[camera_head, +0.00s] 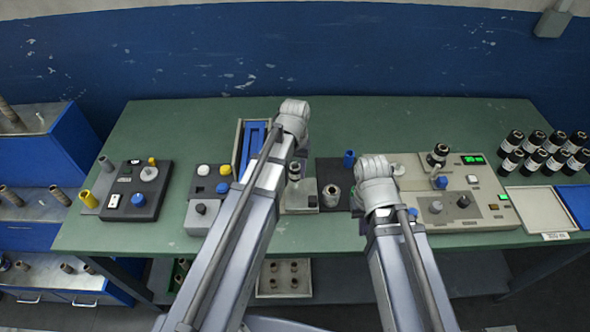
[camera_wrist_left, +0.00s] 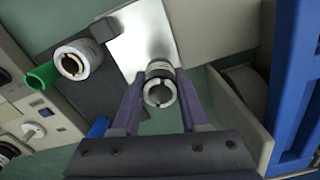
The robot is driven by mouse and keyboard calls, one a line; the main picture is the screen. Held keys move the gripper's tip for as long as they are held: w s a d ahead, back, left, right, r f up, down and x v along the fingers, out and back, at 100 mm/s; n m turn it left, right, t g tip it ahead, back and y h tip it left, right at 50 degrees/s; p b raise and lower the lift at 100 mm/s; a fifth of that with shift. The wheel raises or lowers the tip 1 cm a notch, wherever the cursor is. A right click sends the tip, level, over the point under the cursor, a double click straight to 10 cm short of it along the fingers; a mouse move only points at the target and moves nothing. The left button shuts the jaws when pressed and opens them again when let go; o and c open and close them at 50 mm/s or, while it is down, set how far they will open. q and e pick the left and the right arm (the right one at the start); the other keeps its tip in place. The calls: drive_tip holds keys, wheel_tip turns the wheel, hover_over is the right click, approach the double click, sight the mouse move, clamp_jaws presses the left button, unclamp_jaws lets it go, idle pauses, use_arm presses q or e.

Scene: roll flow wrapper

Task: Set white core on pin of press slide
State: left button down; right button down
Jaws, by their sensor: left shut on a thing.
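My left gripper (camera_wrist_left: 158,104) is shut on a short hollow core with a pale notched rim, which I take for the white core (camera_wrist_left: 158,92). It also shows in the head view (camera_head: 295,172), partly covered by my arm. A bright metal plate (camera_wrist_left: 143,42) lies under and beyond the core; the gap between them is hard to judge. The plate also shows in the head view (camera_head: 299,199). I cannot make out the pin or tell which part is the press slide. My right gripper (camera_head: 376,184) is over the right machine's left edge, its fingers hidden.
A second hollow cylinder (camera_head: 331,195) stands on a dark slab (camera_head: 328,171), with a blue cylinder (camera_head: 349,158) behind it. A blue-lined tray (camera_head: 252,140) lies left of my left gripper. The beige machine (camera_head: 462,213) and black-capped bottles (camera_head: 533,141) are at right. Green table is bare behind.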

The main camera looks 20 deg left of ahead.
use_arm(q)
drive_tip(key=shift+f, duration=0.25)
use_arm(e)
drive_tip(key=shift+f, duration=0.25)
use_arm(q)
drive_tip(key=shift+f+b, duration=0.4)
drive_tip(key=shift+b, duration=0.25)
use_arm(e)
drive_tip(key=shift+f, duration=0.4)
use_arm(q)
drive_tip(key=shift+f, duration=0.2)
use_arm(e)
drive_tip(key=shift+f, duration=0.15)
